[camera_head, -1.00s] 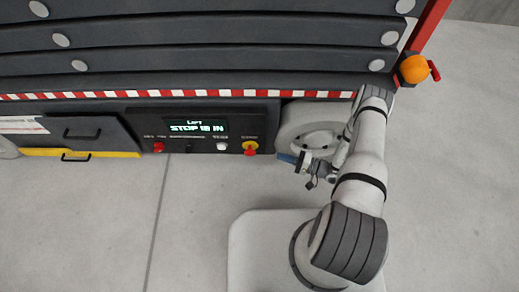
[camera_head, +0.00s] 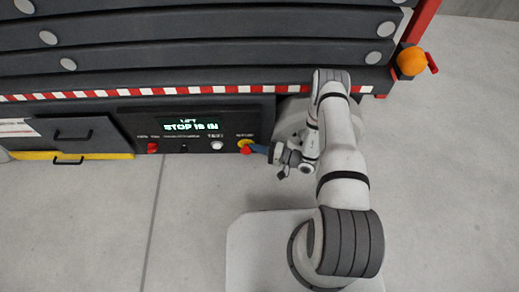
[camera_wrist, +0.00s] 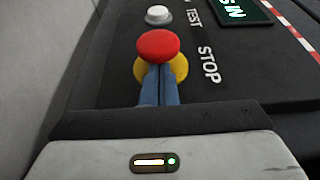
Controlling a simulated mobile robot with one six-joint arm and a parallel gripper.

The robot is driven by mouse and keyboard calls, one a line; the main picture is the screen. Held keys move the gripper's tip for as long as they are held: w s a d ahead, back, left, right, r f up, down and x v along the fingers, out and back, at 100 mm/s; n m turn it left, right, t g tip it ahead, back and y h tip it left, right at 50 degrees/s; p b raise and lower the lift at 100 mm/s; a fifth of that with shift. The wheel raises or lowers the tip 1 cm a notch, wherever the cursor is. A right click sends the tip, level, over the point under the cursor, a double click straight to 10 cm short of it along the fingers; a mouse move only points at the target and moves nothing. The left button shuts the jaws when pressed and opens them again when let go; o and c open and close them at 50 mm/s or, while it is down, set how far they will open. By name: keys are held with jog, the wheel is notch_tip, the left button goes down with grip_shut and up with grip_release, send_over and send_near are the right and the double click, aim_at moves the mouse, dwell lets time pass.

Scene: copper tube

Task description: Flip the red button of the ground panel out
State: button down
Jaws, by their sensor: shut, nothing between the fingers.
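The red stop button (camera_wrist: 158,46) sits on a yellow base (camera_wrist: 178,68) on the black ground panel (camera_wrist: 110,65), beside the word STOP. It also shows in the head view (camera_head: 246,149), at the panel's right end. The panel's display (camera_head: 191,127) reads "STOP IS IN". My gripper (camera_head: 257,148) is shut and empty, its blue fingers pointing left at the button. In the wrist view my closed blue fingertips (camera_wrist: 159,70) overlap the lower edge of the red cap. I cannot tell whether they touch it.
A white test button (camera_wrist: 159,14) is next to the red button. Another red switch (camera_head: 153,147) is at the panel's left end. A drawer with handle (camera_head: 73,134) is further left. The floor (camera_head: 190,215) in front is clear.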

jog(key=shift+s+p, duration=0.35)
jog(key=shift+s, duration=0.65)
